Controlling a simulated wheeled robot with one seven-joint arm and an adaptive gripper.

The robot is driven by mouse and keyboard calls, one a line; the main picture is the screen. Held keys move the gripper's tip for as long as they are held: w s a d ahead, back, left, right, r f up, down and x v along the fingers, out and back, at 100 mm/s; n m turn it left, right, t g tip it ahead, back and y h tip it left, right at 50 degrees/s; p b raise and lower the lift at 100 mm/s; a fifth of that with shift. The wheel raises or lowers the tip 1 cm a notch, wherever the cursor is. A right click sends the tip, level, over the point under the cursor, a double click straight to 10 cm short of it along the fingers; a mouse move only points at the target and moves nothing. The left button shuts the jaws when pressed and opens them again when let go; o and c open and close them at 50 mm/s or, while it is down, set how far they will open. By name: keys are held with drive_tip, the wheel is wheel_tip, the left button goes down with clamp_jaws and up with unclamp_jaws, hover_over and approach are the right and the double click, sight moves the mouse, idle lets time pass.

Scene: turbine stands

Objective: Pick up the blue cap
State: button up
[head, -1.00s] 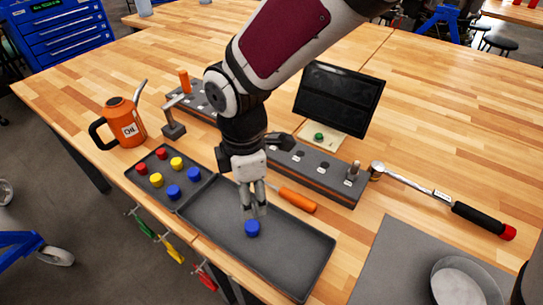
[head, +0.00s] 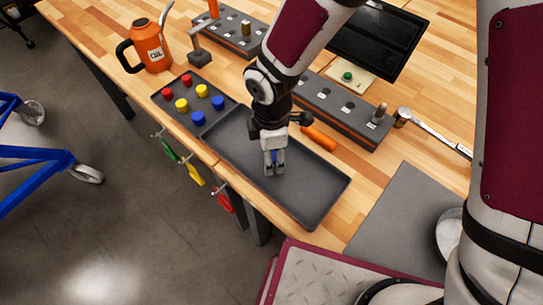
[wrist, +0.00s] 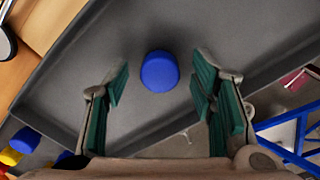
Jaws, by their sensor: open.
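The blue cap (wrist: 159,71) stands alone on the floor of the large grey tray (wrist: 60,98). In the wrist view it shows just past and between my fingertips, with a gap on both sides. My gripper (wrist: 161,92) is open and empty, its green pads apart. In the head view my gripper (head: 274,172) points down over the large tray (head: 310,202), and its fingers mostly hide the cap; only a hint of blue shows. Two more blue caps, a right one (head: 218,102) and a front one (head: 197,118), sit in the small tray (head: 222,118).
Red and yellow caps share the small tray. An orange screwdriver (head: 318,137) lies behind the large tray, before a dark socket rack (head: 335,107). An orange oil can (head: 150,46) stands back left. A grey mat (head: 400,215) lies right. The tray walls surround my gripper.

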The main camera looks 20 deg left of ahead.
drive_tip(key=c, duration=0.9)
